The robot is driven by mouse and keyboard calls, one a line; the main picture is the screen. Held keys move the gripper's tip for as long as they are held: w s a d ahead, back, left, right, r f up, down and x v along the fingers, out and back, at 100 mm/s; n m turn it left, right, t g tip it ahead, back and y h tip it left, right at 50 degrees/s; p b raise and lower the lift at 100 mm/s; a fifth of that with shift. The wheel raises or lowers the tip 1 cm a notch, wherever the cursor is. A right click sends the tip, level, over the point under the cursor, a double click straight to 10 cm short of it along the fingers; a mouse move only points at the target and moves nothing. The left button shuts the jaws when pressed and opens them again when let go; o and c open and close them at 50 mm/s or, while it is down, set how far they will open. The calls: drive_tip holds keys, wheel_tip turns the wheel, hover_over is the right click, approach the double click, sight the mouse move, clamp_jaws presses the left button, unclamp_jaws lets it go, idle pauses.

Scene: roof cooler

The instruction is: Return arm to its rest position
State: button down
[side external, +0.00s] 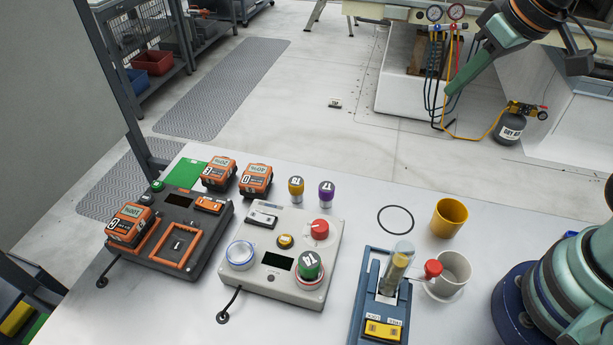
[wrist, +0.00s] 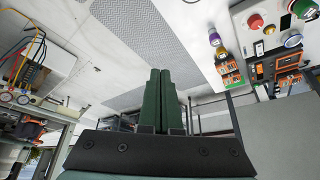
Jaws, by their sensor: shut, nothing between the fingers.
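My gripper shows at the upper right of the side view, raised well above the table, with its green fingers (side external: 452,90) pointing down and left. In the wrist view the two green fingers (wrist: 160,74) lie side by side, closed, with nothing held between them. The gripper is apart from every object on the white table (side external: 180,300). My arm's base is at the lower right of the side view; the links between it and the gripper are largely out of frame.
The table holds a dark battery station (side external: 190,265), a grey control panel (side external: 262,292), a blue lever device (side external: 365,300), a yellow cup (side external: 449,217) and a white mug (side external: 453,270). Orange batteries and knobs stand behind. A gauge set (side external: 456,12) with hoses hangs near the gripper.

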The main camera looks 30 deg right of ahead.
drive_tip(key=shift+s+d+f+m, duration=0.25)
drive_tip(key=shift+s+d+m, duration=0.15)
drive_tip(key=shift+s+d, duration=0.45)
idle(0.4)
